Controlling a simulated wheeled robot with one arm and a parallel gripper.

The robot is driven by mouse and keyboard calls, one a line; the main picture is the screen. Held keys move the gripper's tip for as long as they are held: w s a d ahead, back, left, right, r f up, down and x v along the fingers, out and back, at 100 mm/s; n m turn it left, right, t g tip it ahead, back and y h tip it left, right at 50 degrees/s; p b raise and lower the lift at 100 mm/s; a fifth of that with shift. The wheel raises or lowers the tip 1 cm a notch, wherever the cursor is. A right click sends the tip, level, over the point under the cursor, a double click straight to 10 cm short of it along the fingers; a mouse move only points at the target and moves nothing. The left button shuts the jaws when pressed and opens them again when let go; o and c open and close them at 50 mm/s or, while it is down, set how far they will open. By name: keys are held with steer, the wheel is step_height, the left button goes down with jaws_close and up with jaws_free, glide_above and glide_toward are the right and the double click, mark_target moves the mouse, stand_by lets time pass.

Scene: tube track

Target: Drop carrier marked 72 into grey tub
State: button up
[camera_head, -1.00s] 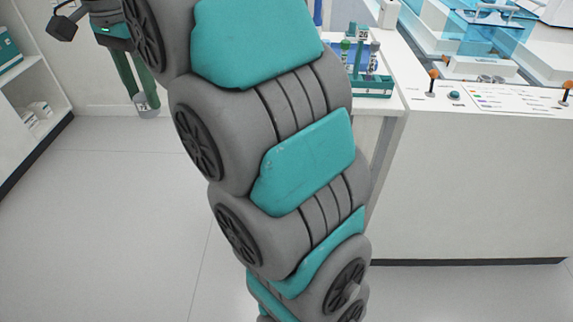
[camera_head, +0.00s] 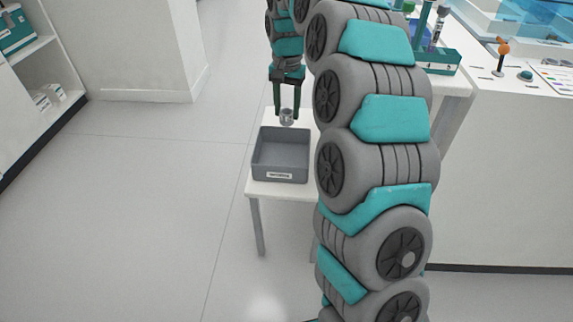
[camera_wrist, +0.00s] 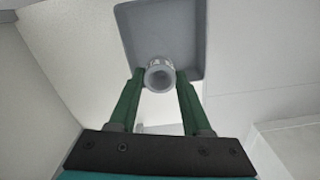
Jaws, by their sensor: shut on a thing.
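My gripper (camera_head: 287,112) is shut on a small grey ring-shaped carrier (camera_head: 287,117), just behind the far edge of the grey tub in the head view. The wrist view shows the carrier (camera_wrist: 159,75) between the green fingertips (camera_wrist: 158,80), overlapping the near part of the tub (camera_wrist: 190,28). The grey tub (camera_head: 281,177) is open, looks empty and has a label on its front. Any number on the carrier is too small to read.
The tub stands on a small white table (camera_head: 258,189). A white bench (camera_head: 510,180) with a teal rack (camera_head: 442,62) and an orange-topped lever (camera_head: 503,47) is at the right. White shelves (camera_head: 38,60) are at the left. The floor between is clear.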

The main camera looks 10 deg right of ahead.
steer(key=f, duration=0.2)
steer(key=shift+w+f+n, duration=0.35)
steer(key=shift+w+n, duration=0.05)
steer(key=shift+f+b, duration=1.25)
steer(key=shift+f, duration=1.55)
steer(key=o, duration=1)
steer(key=shift+o, duration=0.2)
step_height(320, 180, up, 8)
steer(key=shift+f, duration=0.1)
steer(key=shift+s, duration=0.1)
